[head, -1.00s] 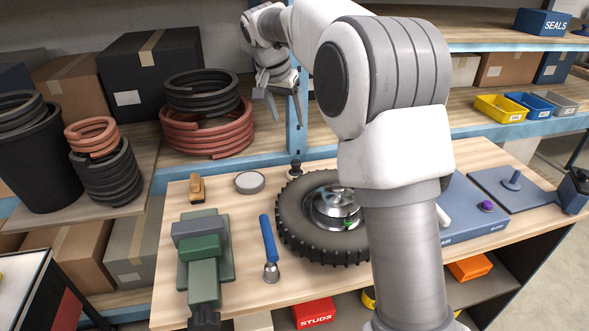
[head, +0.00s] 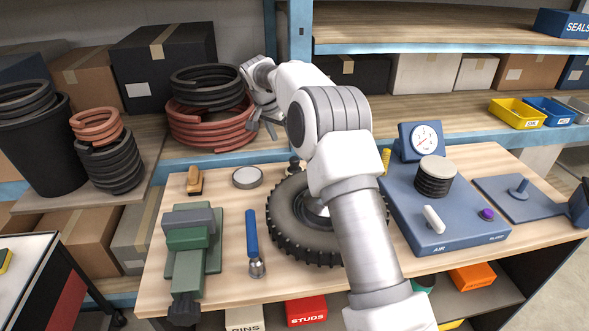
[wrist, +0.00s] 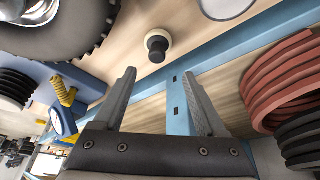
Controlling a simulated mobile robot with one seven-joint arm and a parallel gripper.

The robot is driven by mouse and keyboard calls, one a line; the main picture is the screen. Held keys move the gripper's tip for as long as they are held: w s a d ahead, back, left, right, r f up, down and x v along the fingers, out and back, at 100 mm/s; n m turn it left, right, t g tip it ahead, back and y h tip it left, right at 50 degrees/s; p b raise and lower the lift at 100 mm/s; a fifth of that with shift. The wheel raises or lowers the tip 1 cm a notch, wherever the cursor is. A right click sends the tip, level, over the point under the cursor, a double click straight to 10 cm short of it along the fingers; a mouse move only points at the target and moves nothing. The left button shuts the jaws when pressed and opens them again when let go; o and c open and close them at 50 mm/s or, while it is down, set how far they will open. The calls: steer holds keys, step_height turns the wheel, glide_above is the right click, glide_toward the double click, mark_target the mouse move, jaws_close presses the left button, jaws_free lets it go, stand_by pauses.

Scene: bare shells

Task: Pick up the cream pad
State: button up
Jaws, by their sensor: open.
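A small round cream pad with a dark knob on top (wrist: 158,42) sits on the wooden bench top in the wrist view, just beyond my fingertips. In the head view its dark knob (head: 295,165) shows at the bench's back edge, behind the tyre; its cream part is mostly hidden there. My gripper (wrist: 159,76) is open and empty, its two fingers apart and not touching the pad. In the head view my gripper (head: 263,124) is above and to the left of the pad, in front of the coiled hoses.
A tyre (head: 287,236), round tin (head: 248,177), brush (head: 195,180), blue-handled tool (head: 252,240) and green vise (head: 190,238) stand on the bench. A blue air panel (head: 455,232) is at right. Red hose coils (wrist: 285,85) and a blue shelf post (wrist: 178,103) are close to the gripper.

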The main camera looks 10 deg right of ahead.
mark_target(292, 160)
steer(key=x, duration=0.6)
steer(key=shift+w+d+f, duration=0.15)
steer(key=shift+f, duration=0.15)
steer(key=x, duration=0.2)
steer(key=p+x, duration=0.1)
steer(key=x, duration=0.1)
steer(key=shift+d+r, duration=0.1)
steer(key=shift+d, duration=0.25)
steer(key=shift+w+d+f, duration=0.15)
steer(key=shift+f, duration=0.5)
steer(key=shift+c, duration=0.3)
jaws_close()
